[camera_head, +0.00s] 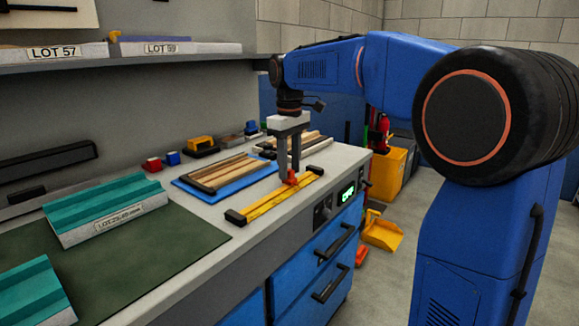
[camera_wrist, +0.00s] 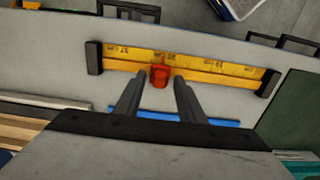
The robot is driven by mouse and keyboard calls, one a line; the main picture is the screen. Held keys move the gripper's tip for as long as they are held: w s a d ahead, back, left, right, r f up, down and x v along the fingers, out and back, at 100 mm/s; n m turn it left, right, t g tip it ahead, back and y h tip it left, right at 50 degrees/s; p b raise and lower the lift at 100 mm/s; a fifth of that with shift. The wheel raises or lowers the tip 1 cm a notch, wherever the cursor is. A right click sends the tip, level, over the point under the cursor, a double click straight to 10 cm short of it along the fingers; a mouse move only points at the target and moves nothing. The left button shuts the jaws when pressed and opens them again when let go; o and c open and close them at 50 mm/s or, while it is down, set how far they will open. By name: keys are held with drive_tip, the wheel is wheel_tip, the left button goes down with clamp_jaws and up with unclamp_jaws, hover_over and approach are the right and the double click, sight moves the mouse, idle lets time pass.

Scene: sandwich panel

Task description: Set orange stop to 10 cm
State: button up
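The orange stop (camera_head: 291,178) is a small red-orange block on a yellow ruler rail (camera_head: 262,205) with black end blocks, lying along the bench's front edge. It sits nearer the rail's far end in the head view. In the wrist view the stop (camera_wrist: 159,76) is left of the middle of the rail (camera_wrist: 215,69); the scale marks are too small to read. My gripper (camera_head: 289,174) points down over the stop. In the wrist view its two fingers (camera_wrist: 159,80) are apart, one on each side of the stop, with narrow gaps showing; contact is not clear.
A blue tray with wooden strips (camera_head: 225,172) lies behind the rail. Teal panels (camera_head: 105,205) rest on and beside a dark green mat (camera_head: 140,260) at left. A small green-lit display (camera_head: 346,193), unreadable, is on the bench front above drawers. Bare bench surrounds the rail.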

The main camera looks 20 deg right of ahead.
clamp_jaws()
drive_tip(key=shift+s+a, duration=0.25)
drive_tip(key=shift+a, duration=0.1)
hover_over(241, 212)
drive_tip(key=shift+w+d, duration=0.1)
drive_tip(key=shift+w, duration=0.05)
idle(0.5)
unclamp_jaws()
